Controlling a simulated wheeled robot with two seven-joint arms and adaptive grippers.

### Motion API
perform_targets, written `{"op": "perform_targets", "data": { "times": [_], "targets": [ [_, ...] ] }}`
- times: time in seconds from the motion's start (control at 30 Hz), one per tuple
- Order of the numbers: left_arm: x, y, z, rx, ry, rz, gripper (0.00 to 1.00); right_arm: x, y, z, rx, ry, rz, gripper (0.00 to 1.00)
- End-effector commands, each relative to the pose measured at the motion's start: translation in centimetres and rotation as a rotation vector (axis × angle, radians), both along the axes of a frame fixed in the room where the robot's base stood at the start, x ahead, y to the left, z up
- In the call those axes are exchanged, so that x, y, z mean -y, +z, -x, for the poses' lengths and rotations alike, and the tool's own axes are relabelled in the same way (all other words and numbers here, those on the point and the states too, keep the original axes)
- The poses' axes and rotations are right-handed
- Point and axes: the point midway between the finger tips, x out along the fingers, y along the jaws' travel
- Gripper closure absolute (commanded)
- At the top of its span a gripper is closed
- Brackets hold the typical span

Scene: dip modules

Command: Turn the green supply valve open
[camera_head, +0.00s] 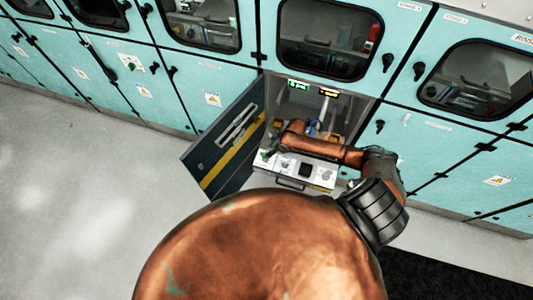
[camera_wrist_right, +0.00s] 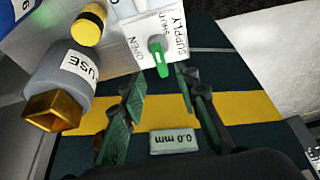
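The green supply valve handle (camera_wrist_right: 158,57) sits on a white plate (camera_wrist_right: 133,37) printed SUPPLY, SHUT and OPEN, near the top of the right wrist view. The OPEN print is left of the handle. My right gripper (camera_wrist_right: 157,82) is open, with a finger on each side just below the handle in the picture; I cannot tell whether either touches it. In the head view the right gripper (camera_head: 270,151) is small, at the left end of the white panel (camera_head: 318,177) in the open cabinet. My left gripper is not in view.
The dark cabinet door (camera_head: 222,145) stands open on the left, close to my right gripper. A grey cylinder printed USE (camera_wrist_right: 63,85) and a yellow-black knob (camera_wrist_right: 90,25) lie left of the valve. Turquoise cabinets (camera_head: 150,100) line the wall. Bare floor (camera_head: 80,210) is clear.

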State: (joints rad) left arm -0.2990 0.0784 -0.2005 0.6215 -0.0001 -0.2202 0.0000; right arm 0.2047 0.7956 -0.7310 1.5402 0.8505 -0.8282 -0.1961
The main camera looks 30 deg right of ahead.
Motion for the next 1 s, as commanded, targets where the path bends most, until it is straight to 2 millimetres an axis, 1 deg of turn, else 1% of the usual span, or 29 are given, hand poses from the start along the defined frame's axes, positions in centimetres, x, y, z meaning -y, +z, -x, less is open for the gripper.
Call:
{"op": "perform_targets", "data": {
  "times": [0.03, 0.2, 0.4, 0.53, 0.77, 1.0],
  "targets": [
    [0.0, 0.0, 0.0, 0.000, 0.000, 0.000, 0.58, -0.4, -0.9, -0.2, -0.002, 0.000, -0.001, 0.71],
    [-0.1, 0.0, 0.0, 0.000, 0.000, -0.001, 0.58, -1.0, -3.3, -1.0, -0.002, -0.001, -0.001, 0.71],
    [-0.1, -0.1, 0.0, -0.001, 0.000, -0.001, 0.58, -1.5, -5.2, -1.6, -0.001, -0.001, -0.001, 0.71],
    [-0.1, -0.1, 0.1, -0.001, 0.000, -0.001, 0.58, -1.6, -5.6, -1.7, -0.001, 0.000, -0.001, 0.71],
    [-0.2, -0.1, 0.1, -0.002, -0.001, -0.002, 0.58, -1.6, -5.6, -1.7, 0.000, 0.000, 0.000, 0.71],
    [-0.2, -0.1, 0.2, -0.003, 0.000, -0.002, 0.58, -1.6, -5.6, -1.7, 0.000, 0.000, 0.000, 0.88]
  ]
}}
